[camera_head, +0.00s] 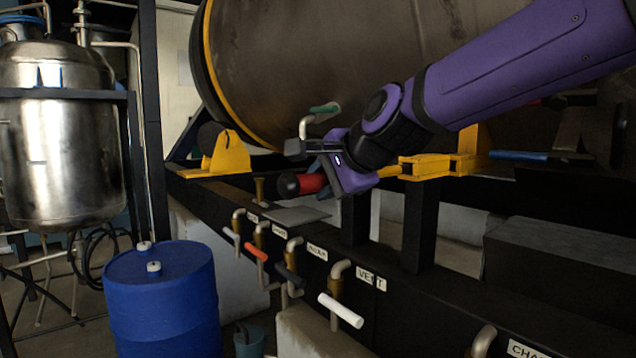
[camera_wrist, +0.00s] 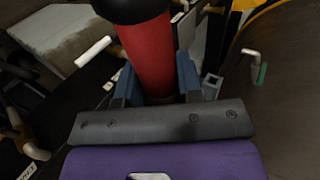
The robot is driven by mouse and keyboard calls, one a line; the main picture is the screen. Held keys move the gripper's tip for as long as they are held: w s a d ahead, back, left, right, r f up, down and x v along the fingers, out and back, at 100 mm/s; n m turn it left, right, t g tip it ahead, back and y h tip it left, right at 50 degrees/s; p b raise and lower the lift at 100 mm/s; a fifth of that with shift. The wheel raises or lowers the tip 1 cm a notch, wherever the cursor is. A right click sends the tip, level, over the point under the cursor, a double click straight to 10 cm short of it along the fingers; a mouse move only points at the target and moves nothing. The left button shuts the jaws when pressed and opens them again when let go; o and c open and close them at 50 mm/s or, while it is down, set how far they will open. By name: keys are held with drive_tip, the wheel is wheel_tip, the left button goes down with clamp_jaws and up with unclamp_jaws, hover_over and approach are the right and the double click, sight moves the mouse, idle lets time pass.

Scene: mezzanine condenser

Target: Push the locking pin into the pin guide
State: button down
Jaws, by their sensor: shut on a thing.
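My gripper (camera_head: 326,178) is shut on a red cylinder with a black end, which I take to be the locking pin (camera_head: 311,183). It lies roughly level above the dark beam, its black end pointing left. In the wrist view the red pin (camera_wrist: 150,58) sits between the two blue-grey fingers (camera_wrist: 158,76), and its black end reaches the top edge. The part of the pin behind the gripper is hidden. I cannot clearly pick out the pin guide; a small grey square fitting (camera_wrist: 211,86) shows right of the fingers in the wrist view.
A large drum (camera_head: 300,60) rises behind my gripper, with a green-handled valve (camera_head: 322,110). Yellow brackets (camera_head: 228,155) stand on the dark beam. Several labelled valves with coloured handles, including a white one (camera_head: 341,311), stick out below. A blue barrel (camera_head: 165,300) stands at lower left.

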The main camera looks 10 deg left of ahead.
sight(402, 168)
drive_tip(key=shift+w+d, duration=1.35)
drive_tip(key=shift+w, duration=0.25)
drive_tip(key=shift+w+d, duration=1.35)
drive_tip(key=shift+w, duration=0.2)
drive_tip(key=shift+w+d, duration=0.15)
drive_tip(key=shift+w+d, duration=1.95)
drive_tip(key=shift+w, duration=0.3)
drive_tip(key=shift+w+d, duration=1.95)
drive_tip(key=shift+w, duration=0.25)
drive_tip(key=shift+w+d, duration=0.15)
drive_tip(key=shift+w, duration=0.05)
drive_tip(key=c, duration=0.7)
unclamp_jaws()
drive_tip(key=shift+s, duration=0.1)
